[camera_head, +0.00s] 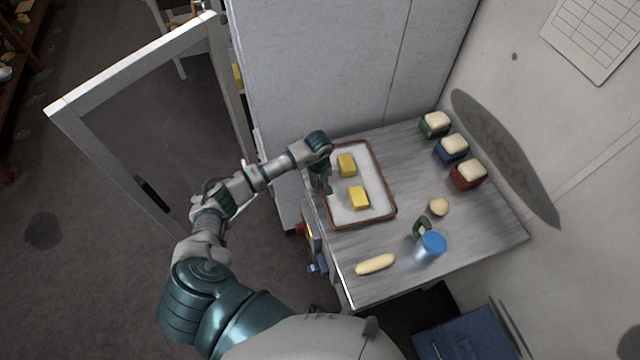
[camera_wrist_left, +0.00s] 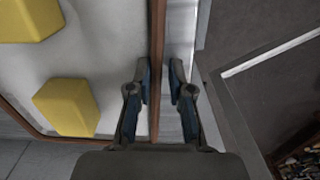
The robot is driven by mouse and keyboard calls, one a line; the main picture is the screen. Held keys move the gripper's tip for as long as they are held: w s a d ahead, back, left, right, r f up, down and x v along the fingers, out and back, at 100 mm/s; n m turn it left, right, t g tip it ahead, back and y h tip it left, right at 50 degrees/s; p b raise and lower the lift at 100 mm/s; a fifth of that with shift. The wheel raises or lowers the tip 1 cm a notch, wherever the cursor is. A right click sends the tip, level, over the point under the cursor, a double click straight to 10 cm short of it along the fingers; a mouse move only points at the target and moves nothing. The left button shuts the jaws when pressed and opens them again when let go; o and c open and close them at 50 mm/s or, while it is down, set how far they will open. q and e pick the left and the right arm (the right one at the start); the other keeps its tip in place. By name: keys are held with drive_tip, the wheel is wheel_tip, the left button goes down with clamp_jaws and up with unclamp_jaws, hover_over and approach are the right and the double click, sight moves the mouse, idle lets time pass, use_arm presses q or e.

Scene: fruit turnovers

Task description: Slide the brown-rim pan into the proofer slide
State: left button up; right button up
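The brown-rim pan (camera_head: 376,222) lies flat on the metal table and carries two yellow blocks (camera_head: 358,197) on its pale surface. My left gripper (camera_head: 327,187) is at the pan's left edge, pointing down. In the left wrist view, the brown rim (camera_wrist_left: 157,60) runs between the two fingers of the left gripper (camera_wrist_left: 162,72). The fingers are apart, with a gap visible between the rim and the right finger. A tall grey cabinet (camera_head: 320,70) stands behind the table, with a white-framed glazed door (camera_head: 130,60) swung open at left. No slides inside it are visible. My right gripper is out of view.
On the table (camera_head: 480,235), green, blue and red tubs (camera_head: 468,174) stand at back right. A round dough piece (camera_head: 439,206), a small green item (camera_head: 422,227), a blue-topped container (camera_head: 432,245) and a dough roll (camera_head: 376,264) lie nearer. A wall bounds the right side.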

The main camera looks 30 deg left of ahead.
use_arm(q)
clamp_jaws()
drive_tip(key=shift+d, duration=0.1)
drive_tip(key=shift+w+d+r, duration=0.1)
drive_tip(key=shift+d+r, duration=0.15)
drive_tip(key=shift+d, duration=0.15)
drive_tip(key=shift+r+p, duration=0.4)
drive_tip(key=shift+r, duration=0.2)
drive_tip(key=shift+a+r+p, duration=0.1)
drive_tip(key=shift+r+p, duration=0.3)
drive_tip(key=shift+r, duration=0.3)
drive_tip(key=shift+a+r+p, duration=0.25)
drive_tip(key=shift+r+p, duration=0.05)
drive_tip(key=shift+r, duration=0.75)
drive_tip(key=shift+d, duration=0.2)
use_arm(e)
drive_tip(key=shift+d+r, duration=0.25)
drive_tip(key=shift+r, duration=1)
